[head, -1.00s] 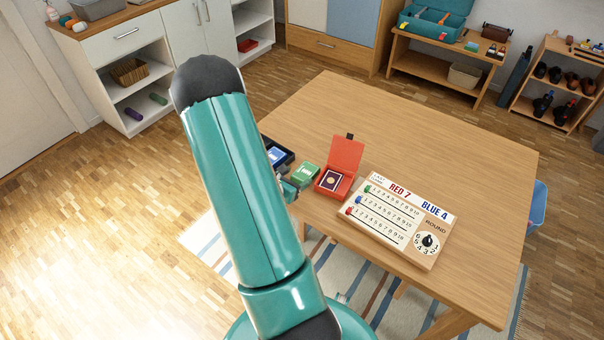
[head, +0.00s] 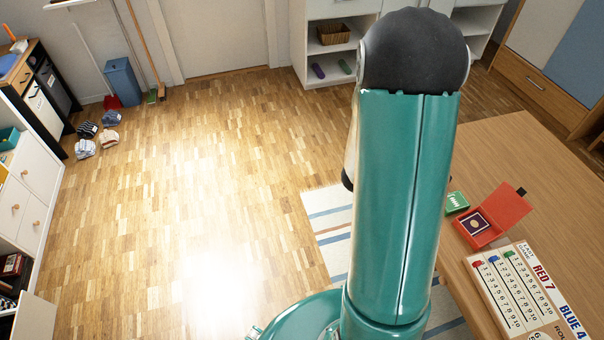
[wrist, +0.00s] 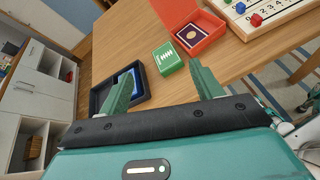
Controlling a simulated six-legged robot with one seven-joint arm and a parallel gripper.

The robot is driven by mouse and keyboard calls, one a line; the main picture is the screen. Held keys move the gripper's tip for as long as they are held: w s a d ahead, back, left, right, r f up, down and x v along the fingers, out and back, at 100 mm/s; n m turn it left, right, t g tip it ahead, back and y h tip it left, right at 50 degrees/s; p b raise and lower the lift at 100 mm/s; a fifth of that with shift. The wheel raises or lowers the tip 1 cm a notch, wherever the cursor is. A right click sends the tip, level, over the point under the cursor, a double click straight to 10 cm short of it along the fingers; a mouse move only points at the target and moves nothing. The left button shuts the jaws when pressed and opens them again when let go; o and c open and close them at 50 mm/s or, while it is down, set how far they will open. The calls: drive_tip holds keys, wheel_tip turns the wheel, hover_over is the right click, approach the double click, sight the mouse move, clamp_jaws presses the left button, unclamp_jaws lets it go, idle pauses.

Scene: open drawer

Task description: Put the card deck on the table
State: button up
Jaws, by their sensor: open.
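In the wrist view my gripper (wrist: 162,70) is open and empty, its two green fingers spread over the table's edge. A small green box with white marks (wrist: 167,58) lies on the table just beyond and between the fingertips, not touched; it also shows in the head view (head: 457,202). An open red box (wrist: 208,27) beside it holds a dark-backed card deck (wrist: 189,35); both show in the head view, red box (head: 511,207) and deck (head: 476,223). I cannot tell which one the task means. The wooden table (head: 497,157) is at right. In the head view my arm hides my gripper.
A black tray (wrist: 98,98) with a blue item (wrist: 126,84) lies at the table's edge near the left finger. A scoreboard (head: 527,290) stands beside the red box. A striped rug (head: 328,217) lies below. Open floor (head: 200,200) spreads at left.

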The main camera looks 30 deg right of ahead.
drive_tip(key=a+r+m+t+y, duration=0.3)
drive_tip(key=a+r, duration=0.4)
drive_tip(key=a, duration=0.4)
drive_tip(key=a+r+m+t+y, duration=0.3)
drive_tip(key=a+r, duration=0.4)
drive_tip(key=a, duration=0.5)
drive_tip(key=w+a+r+m+t+y, duration=0.1)
drive_tip(key=a+r+m+t+y, duration=0.2)
drive_tip(key=a+r+m+y, duration=0.2)
drive_tip(key=a+r+y, duration=0.1)
drive_tip(key=a+r, duration=0.2)
drive_tip(key=a, duration=0.3)
drive_tip(key=shift+a+m, duration=0.3)
drive_tip(key=shift+a, duration=0.1)
drive_tip(key=c, duration=0.6)
drive_tip(key=shift+d, duration=0.1)
drive_tip(key=shift+c, duration=0.2)
drive_tip(key=shift+d, duration=0.1)
